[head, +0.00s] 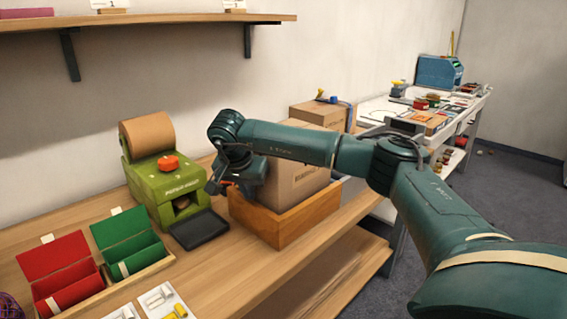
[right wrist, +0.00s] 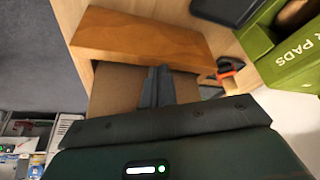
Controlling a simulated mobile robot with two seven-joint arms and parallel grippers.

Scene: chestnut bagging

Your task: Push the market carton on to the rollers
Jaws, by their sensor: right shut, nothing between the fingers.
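The brown market carton (head: 305,178) stands at an orange-brown wooden stand (head: 298,218) on the bench, partly hidden behind my right arm. My right gripper (head: 222,187) is shut and empty at the carton's left side. In the right wrist view the shut fingers (right wrist: 157,84) lie in front of brown cardboard (right wrist: 113,88), with the wooden stand (right wrist: 140,38) beyond. I cannot tell whether the fingers touch the carton. I cannot make out the rollers in either view. My left gripper is not in view.
A green paper-pad machine (head: 165,190) with a dark tray (head: 199,229) stands left of the stand. Red (head: 66,275) and green (head: 128,243) open cases lie at the front left. A smaller carton (head: 318,114) stands behind. A cluttered cart (head: 390,115) stands beyond the bench.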

